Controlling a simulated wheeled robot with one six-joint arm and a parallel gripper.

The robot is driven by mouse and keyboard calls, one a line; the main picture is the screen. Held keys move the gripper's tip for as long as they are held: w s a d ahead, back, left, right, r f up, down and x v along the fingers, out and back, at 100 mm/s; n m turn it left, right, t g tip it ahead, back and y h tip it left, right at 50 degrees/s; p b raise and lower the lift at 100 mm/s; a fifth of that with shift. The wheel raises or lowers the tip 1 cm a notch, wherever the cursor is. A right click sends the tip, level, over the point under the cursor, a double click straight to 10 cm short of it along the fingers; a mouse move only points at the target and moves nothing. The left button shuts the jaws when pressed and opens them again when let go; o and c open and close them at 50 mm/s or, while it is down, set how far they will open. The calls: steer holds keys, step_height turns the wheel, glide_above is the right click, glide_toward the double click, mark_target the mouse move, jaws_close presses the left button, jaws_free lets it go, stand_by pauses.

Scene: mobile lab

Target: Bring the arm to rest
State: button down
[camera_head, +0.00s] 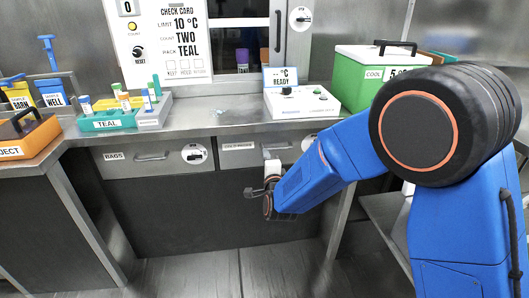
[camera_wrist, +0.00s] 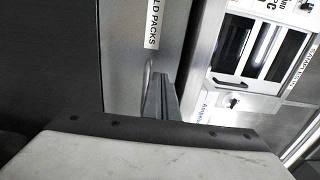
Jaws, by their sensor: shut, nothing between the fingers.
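My blue arm (camera_head: 330,160) reaches from the right side of the head view down and left to its wrist. My gripper (camera_head: 252,194) is small and dark there, in front of the lower cabinet and below the counter top. It is shut, with nothing seen in it. In the wrist view, a pale wrist part (camera_wrist: 150,155) fills the bottom. A drawer front with a label ending "LD PACKS" (camera_wrist: 153,22) stands beyond it.
The counter edge (camera_head: 200,140) runs above my gripper. Two drawers sit under it, one labelled BAGS (camera_head: 114,156). Floor (camera_head: 200,270) below is clear.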

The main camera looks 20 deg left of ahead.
steer(key=s+d+r+n+g+h, duration=0.1)
steer(key=s+d+r+n+g, duration=0.15)
steer(key=d, duration=0.85)
steer(key=s+d+r+n+g+h, duration=0.1)
steer(key=s+d+r+n+h, duration=0.15)
steer(key=d, duration=0.85)
steer(key=s+d+r+n+g+h, duration=0.15)
steer(key=d+r, duration=0.25)
steer(key=d, duration=0.8)
steer(key=s+d+f+n+g+h, duration=0.1)
steer(key=s+d+n+g+h, duration=0.1)
steer(key=s+d, duration=1)
steer(key=s+d+f+n+g+h, duration=0.2)
steer(key=s+d+n+g, duration=0.1)
steer(key=s+d, duration=1)
steer(key=s, duration=0.4)
steer(key=shift+d+f+g, duration=0.15)
steer(key=shift+d+g, duration=0.15)
steer(key=shift+w, duration=0.1)
